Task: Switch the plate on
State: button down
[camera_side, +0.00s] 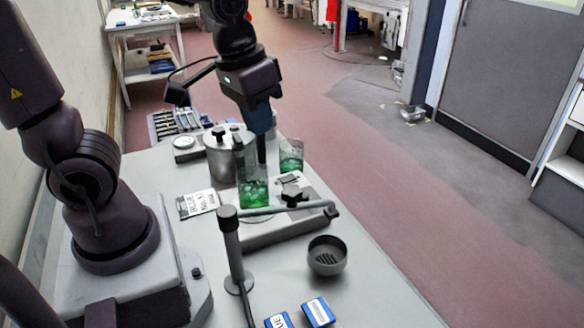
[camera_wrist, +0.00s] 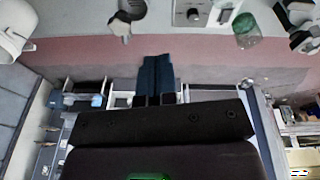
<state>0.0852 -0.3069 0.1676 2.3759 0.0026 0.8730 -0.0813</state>
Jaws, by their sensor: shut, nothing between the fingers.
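The plate (camera_side: 264,233) is a flat grey unit on the table in the side view, partly behind a post with a dark arm. In the wrist view its grey panel (camera_wrist: 207,15) shows at the top edge, with a round dark knob (camera_wrist: 193,15) and a small pale part (camera_wrist: 225,15) that may be a switch. A glass with green contents (camera_side: 253,192) stands at the plate in the side view. My gripper (camera_side: 261,160) is shut and empty, pointing down behind this glass. Its closed blue fingers (camera_wrist: 156,68) are apart from the panel in the wrist view.
A second green glass (camera_side: 291,157) stands near my gripper. A metal pot (camera_side: 222,160) is left of it. A grey bowl (camera_side: 327,256), a dark post (camera_side: 233,250), blue boxes (camera_side: 318,312) and a label card (camera_side: 198,204) are on the table. The table's right front is mostly clear.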

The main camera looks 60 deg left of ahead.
jog(key=w+a+f+n+g, duration=0.2)
jog(key=w+a+f+n, duration=0.2)
jog(key=w+f, duration=0.1)
jog(key=n+y, duration=0.4)
jog(key=n, duration=0.8)
send_over(291, 175)
jog(key=s+d, duration=0.1)
jog(key=d, duration=0.3)
notch_tip(291, 175, down, 5)
jog(key=shift+a, duration=0.1)
jog(key=x, duration=0.8)
jog(key=d+x, duration=0.1)
jog(key=x, duration=0.3)
jog(key=shift+w+f, duration=0.15)
jog(key=shift+f, duration=0.3)
jog(key=shift+w+f, duration=0.1)
jog(key=shift+f, duration=0.5)
